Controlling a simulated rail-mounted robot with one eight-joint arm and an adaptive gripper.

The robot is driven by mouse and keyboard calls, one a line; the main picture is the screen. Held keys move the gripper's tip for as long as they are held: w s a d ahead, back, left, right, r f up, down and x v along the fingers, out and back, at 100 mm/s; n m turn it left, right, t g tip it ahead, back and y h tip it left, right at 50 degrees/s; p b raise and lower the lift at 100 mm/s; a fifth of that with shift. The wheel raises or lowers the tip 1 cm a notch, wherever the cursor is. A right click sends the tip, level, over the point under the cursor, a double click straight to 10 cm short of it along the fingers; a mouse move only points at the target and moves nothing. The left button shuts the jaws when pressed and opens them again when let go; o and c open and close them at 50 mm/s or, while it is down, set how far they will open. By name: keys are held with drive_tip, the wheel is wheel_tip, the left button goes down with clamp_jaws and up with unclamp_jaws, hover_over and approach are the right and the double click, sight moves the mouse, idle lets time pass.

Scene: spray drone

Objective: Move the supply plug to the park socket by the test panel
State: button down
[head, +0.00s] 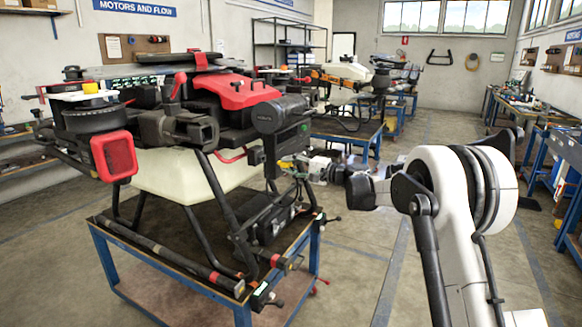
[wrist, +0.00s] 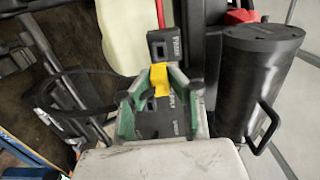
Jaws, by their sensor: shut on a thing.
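My gripper (wrist: 160,105) shows in the wrist view, its two green-padded fingers shut on a dark block with pale lettering that I take for the supply plug (wrist: 155,127). A yellow piece (wrist: 160,82) lies across the plug's far end. Just beyond it is a small black labelled block (wrist: 163,44); I cannot tell whether it is a socket, or whether it touches the plug. In the head view my gripper (head: 291,164) is small, beside the right side of the drone (head: 225,90), and the plug in it is too small to make out. The park socket and test panel cannot be made out surely.
The drone stands on a blue-framed bench (head: 165,262), its black landing legs close to my gripper. A black cylinder with a handle (wrist: 252,85) is close on the right in the wrist view. A dark cable loop (wrist: 52,115) lies at left. Open floor (head: 350,255) is right of the bench.

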sight(290, 165)
drive_tip(key=shift+x, duration=2.4)
drive_tip(key=shift+b+x, duration=0.55)
drive_tip(key=shift+x, duration=0.65)
idle(0.6)
drive_tip(key=c, duration=1.6)
unclamp_jaws()
drive_tip(key=shift+w, duration=0.1)
drive_tip(key=v, duration=1.2)
drive_tip(key=shift+s+r, duration=0.1)
drive_tip(key=shift+s, duration=0.1)
